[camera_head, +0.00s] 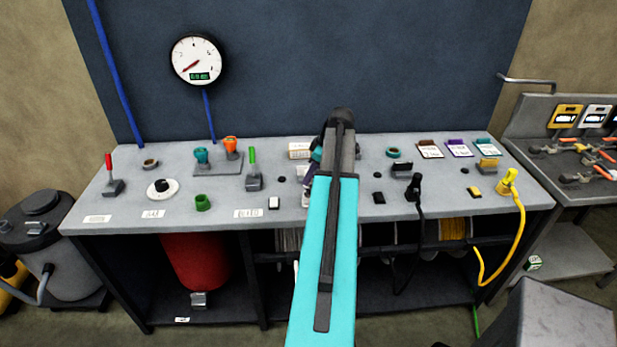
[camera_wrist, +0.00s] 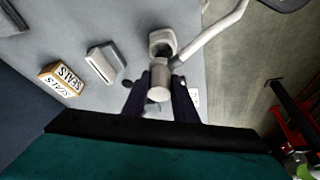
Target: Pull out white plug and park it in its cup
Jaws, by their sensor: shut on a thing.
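My gripper (camera_wrist: 160,95) is shut on the white plug (camera_wrist: 160,78), whose pale cylindrical body sits between the two dark fingers in the wrist view. A pale head with a dark opening (camera_wrist: 163,40) shows just beyond it, and a white cable (camera_wrist: 215,28) runs off to the upper right. I cannot tell whether the plug is seated or clear of the bench. In the head view my arm hides most of the gripper; a bit of white (camera_head: 306,199) shows at its left edge. I cannot pick out the plug's cup for certain.
The wrist view shows a SEALS box (camera_wrist: 62,80), a grey block with a white face (camera_wrist: 103,62) and a small white block (camera_wrist: 195,97). On the bench (camera_head: 335,140), a black plug (camera_head: 415,187) and a yellow plug (camera_head: 508,180) stand to the right.

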